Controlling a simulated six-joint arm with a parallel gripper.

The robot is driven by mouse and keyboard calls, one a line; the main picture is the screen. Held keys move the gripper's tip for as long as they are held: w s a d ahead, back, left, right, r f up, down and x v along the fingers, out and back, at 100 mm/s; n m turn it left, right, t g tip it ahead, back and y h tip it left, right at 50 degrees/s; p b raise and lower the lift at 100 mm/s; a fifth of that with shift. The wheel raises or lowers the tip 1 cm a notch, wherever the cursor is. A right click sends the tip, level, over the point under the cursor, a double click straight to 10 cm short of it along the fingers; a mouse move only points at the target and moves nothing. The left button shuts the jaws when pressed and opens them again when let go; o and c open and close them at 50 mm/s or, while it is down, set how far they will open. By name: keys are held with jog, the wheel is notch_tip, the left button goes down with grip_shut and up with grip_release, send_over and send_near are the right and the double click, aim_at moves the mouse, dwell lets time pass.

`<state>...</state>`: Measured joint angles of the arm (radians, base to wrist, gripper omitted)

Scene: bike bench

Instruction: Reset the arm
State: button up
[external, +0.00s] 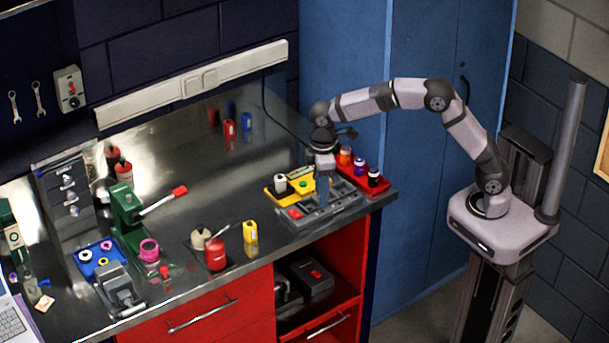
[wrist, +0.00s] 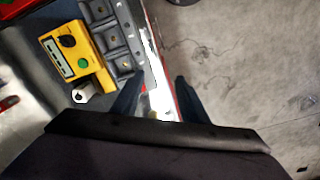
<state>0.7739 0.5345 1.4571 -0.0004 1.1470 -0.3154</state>
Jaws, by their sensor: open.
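My gripper (external: 323,200) points down over the grey compartment tray (external: 343,205) at the right end of the bench. In the wrist view my gripper (wrist: 156,90) has its two dark fingers apart. Nothing is visibly held between them; the bench edge and part of the tray show there. I cannot tell whether the fingertips touch the tray. The arm reaches left from its base in an arched, bent pose.
A yellow device (wrist: 70,58) with a green button lies beside the tray. A red tray (external: 378,184) with several small bottles stands close on the right. A red can (external: 215,254) and a yellow bottle (external: 250,232) stand near the front edge. The bench middle is mostly clear.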

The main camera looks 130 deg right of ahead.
jog(key=s+a+f+n, duration=0.1)
jog(key=s+a+n, duration=0.1)
jog(key=a, duration=1.2)
jog(key=s+a+f+n, duration=0.2)
jog(key=s+a, duration=0.1)
jog(key=a, duration=1)
jog(key=s+a+f+n, duration=0.1)
jog(key=s+a+f, duration=0.1)
jog(key=s+a, duration=0.45)
notch_tip(320, 180, down, 9)
jog(key=b, duration=0.9)
jog(key=shift+s+d, duration=0.2)
